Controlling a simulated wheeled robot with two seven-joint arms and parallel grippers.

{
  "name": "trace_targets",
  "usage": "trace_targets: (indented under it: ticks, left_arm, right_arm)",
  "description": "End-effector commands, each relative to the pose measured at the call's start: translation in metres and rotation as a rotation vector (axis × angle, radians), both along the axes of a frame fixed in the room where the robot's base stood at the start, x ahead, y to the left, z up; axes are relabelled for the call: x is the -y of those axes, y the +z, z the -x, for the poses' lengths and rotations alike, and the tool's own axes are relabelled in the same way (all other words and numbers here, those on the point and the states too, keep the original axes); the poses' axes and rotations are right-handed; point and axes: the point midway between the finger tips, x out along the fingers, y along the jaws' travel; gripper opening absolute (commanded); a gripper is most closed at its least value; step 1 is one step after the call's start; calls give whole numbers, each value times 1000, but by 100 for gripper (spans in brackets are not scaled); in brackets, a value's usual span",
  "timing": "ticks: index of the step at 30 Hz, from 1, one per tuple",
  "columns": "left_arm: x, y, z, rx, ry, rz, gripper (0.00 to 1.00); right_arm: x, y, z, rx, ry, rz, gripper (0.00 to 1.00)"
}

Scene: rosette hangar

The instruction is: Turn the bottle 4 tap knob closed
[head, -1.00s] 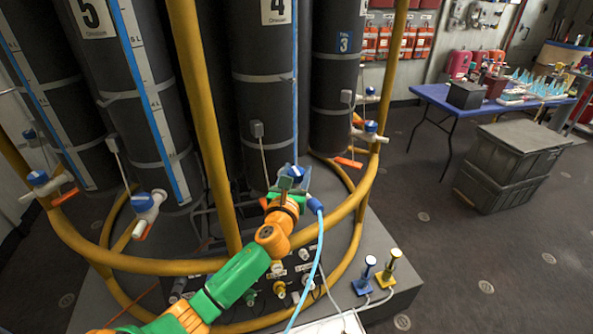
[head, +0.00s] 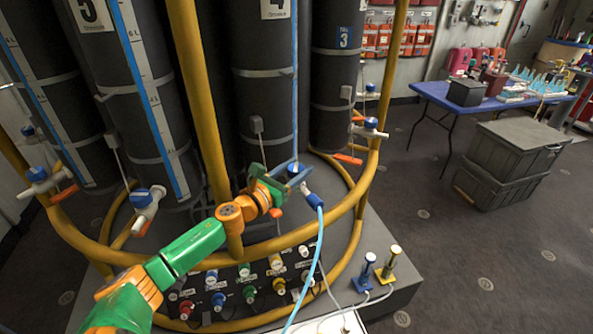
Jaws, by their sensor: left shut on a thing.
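Bottle 4 (head: 262,95) is a tall dark cylinder with its number label at the top. Its tap stands low at its front, with a blue knob (head: 294,168) partly hidden by my gripper. A light-blue hose (head: 320,235) runs from the tap's outlet down to the front. My left arm comes in from the lower left, in front of the yellow rail. My left gripper (head: 288,179) is at the tap, shut on the knob; the fingertips are small and partly hidden. My right gripper is not in view.
Yellow rails (head: 207,120) curve around the bottles, close to my arm. Bottle 5 (head: 140,90) and bottle 3 (head: 331,90) stand either side. A panel of coloured connectors (head: 240,290) lies below.

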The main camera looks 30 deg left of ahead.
Motion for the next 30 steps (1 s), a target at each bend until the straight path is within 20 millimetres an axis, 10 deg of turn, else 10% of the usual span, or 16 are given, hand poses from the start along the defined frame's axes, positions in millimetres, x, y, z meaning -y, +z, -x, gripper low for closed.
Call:
trace_targets:
  ticks: [9,10,13,30]
  left_arm:
    - [-1,2,0,4,1,1,0]
    - [-1,2,0,4,1,1,62]
    - [-1,2,0,4,1,0,84]
    - [-4,-4,37,-3,1,-1,84]
  right_arm:
    - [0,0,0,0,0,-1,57]
    - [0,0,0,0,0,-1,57]
    - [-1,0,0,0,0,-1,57]
    - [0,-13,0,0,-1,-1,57]
